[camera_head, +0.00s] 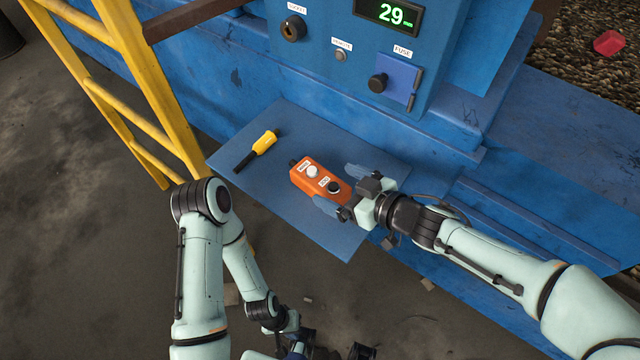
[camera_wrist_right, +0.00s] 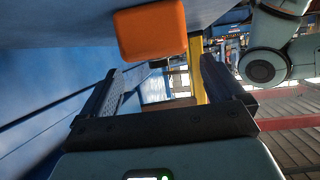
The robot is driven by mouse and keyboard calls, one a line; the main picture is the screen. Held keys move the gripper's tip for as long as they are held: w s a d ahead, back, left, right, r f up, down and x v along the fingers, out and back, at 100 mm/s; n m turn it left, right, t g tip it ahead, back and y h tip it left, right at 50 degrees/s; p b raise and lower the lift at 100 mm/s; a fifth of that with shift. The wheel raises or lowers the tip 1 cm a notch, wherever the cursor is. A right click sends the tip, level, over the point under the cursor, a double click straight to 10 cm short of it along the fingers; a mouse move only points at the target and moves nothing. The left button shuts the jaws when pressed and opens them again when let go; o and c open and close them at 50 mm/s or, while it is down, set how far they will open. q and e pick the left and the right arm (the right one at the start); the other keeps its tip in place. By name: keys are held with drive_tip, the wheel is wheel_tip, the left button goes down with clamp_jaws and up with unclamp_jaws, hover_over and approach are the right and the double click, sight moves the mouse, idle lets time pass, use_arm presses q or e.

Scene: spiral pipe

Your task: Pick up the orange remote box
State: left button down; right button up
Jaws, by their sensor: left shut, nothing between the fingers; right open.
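The orange remote box (camera_head: 320,179), with a white and a black button, lies on the blue shelf plate (camera_head: 285,215). In the right wrist view the box (camera_wrist_right: 150,30) shows at the top, ahead of and above the gap between the fingers. My right gripper (camera_head: 333,186) is open at the box's right end, its fingers towards either side of it. The wrist view shows nothing between the fingers (camera_wrist_right: 160,68). I cannot tell whether a finger touches the box. My left gripper (camera_head: 305,346) is low at the bottom edge, partly cut off, shut and away from the box.
A yellow and black tool (camera_head: 257,150) lies on the plate left of the box. A blue machine panel (camera_head: 350,50) with a knob, display and fuse cover stands behind. A yellow ladder (camera_head: 130,70) is at the left. A red object (camera_head: 609,43) lies on gravel at top right.

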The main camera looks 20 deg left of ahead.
sight(330, 183)
drive_tip(key=x, duration=0.2)
drive_tip(key=b+x, duration=0.1)
drive_tip(key=x, duration=0.1)
drive_tip(key=shift+f, duration=0.25)
drive_tip(key=shift+r, duration=0.1)
drive_tip(key=c, duration=1.3)
drive_tip(key=shift+d, duration=0.1)
